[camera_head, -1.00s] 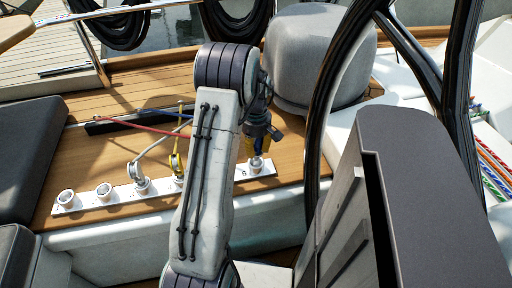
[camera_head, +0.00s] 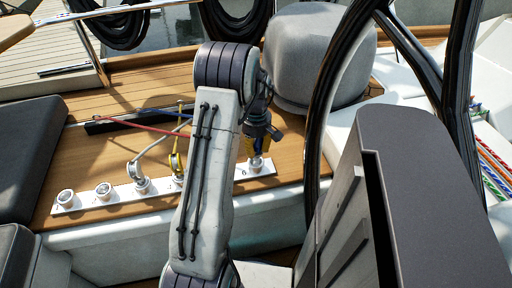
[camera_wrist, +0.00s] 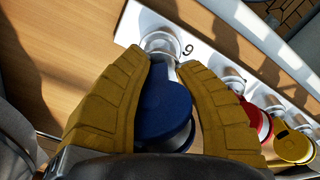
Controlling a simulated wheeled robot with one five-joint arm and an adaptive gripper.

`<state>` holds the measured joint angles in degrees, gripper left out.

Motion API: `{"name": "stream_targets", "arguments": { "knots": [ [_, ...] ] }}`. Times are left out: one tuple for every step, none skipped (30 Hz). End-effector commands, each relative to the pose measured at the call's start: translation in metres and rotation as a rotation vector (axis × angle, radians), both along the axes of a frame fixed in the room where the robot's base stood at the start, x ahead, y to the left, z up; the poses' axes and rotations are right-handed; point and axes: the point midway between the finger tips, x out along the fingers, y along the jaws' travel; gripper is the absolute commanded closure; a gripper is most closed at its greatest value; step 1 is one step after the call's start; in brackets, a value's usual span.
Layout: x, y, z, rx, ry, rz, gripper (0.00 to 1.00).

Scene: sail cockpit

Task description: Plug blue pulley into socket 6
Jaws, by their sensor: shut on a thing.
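My gripper (camera_head: 259,146) is over the right end of the white socket strip (camera_head: 112,205). In the wrist view, its yellow fingers (camera_wrist: 163,85) are shut on the blue pulley (camera_wrist: 163,105), one on each side. The pulley's pale shank points at the round socket 6 (camera_wrist: 160,41), whose number shows upside down beside it. The shank's tip overlaps the socket's near rim; I cannot tell how deep it is. In the head view, socket 6 (camera_head: 256,165) is right below the fingers, and the blue pulley is mostly hidden.
A red pulley (camera_wrist: 256,122) and a yellow pulley (camera_wrist: 293,146) stand at neighbouring sockets. Thin ropes rise from the strip. The steering wheel (camera_head: 322,100) is close on the right, with a grey cover (camera_head: 318,55) behind. Empty sockets (camera_head: 66,198) show at the left end.

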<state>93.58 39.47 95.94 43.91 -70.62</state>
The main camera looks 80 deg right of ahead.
Motion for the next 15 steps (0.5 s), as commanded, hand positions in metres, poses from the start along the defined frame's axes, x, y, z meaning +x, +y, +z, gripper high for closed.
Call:
{"name": "stream_targets", "arguments": {
  "knots": [
    [0.000, 0.000, -0.001, -0.001, 0.000, 0.000, 1.00],
    [0.000, 0.000, -0.002, -0.001, 0.000, 0.000, 1.00],
    [0.000, 0.000, -0.003, -0.001, 0.000, 0.000, 1.00],
    [0.000, 0.000, -0.003, -0.001, 0.000, 0.000, 1.00],
    [0.000, 0.000, -0.004, -0.001, 0.000, 0.000, 1.00],
    [0.000, 0.000, -0.005, -0.001, 0.000, 0.000, 1.00],
    [0.000, 0.000, -0.005, -0.001, 0.000, 0.000, 1.00],
    [0.000, 0.000, -0.006, -0.001, 0.000, 0.000, 1.00],
    [0.000, 0.000, -0.007, -0.001, 0.000, 0.000, 1.00],
    [0.000, 0.000, -0.008, -0.001, 0.000, 0.000, 1.00],
    [0.000, 0.000, -0.008, -0.001, 0.000, 0.000, 1.00],
    [0.000, 0.000, -0.009, -0.001, 0.000, 0.000, 1.00],
    [0.000, 0.000, -0.010, -0.001, 0.000, 0.000, 1.00],
    [0.000, 0.000, -0.010, -0.001, 0.000, 0.000, 1.00],
    [0.000, 0.000, -0.011, -0.001, 0.000, 0.000, 1.00]
  ]
}}
